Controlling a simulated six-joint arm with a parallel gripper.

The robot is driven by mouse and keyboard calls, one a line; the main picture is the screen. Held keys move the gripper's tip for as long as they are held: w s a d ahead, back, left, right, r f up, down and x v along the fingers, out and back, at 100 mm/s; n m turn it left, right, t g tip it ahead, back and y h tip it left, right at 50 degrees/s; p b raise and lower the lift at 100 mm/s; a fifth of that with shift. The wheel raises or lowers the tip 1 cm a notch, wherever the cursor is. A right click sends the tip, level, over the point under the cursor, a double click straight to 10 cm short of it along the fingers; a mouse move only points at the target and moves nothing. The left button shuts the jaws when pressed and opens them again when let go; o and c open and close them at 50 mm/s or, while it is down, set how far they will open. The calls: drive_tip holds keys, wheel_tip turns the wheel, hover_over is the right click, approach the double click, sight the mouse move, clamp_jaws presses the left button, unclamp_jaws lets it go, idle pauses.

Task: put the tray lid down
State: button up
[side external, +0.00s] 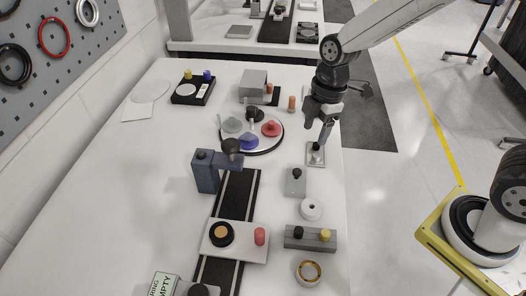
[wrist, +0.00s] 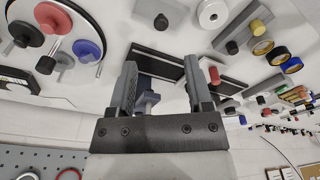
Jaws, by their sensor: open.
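My gripper (side external: 318,138) is over the right part of the white table, low above a small light grey plate (side external: 315,160) with a dark knob. I cannot tell whether they touch. The wrist view shows the two fingers of my gripper (wrist: 160,72) spread apart, with nothing held between them. A second grey plate (side external: 296,187) with a black knob lies just nearer; it also shows at the top of the wrist view (wrist: 152,9). I cannot tell which plate is the tray lid. A black tray (side external: 181,101) with yellow and blue pegs stands at the far left.
A round turntable (side external: 266,149) with coloured knobbed pieces is left of my gripper. A blue-grey post fixture (side external: 206,176) stands by a dark track (side external: 238,190). A white ring (side external: 311,208) and a grey two-knob block (side external: 295,240) line the right side.

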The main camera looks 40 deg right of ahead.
drive_tip(key=s+d+f+m+t+h, duration=0.1)
drive_tip(key=s+d+m, duration=0.5)
drive_tip(key=m, duration=0.9)
drive_tip(key=shift+s+d+f+m+t, duration=0.3)
drive_tip(key=shift+s+d+f+t, duration=0.1)
drive_tip(key=shift+d+f+t, duration=0.2)
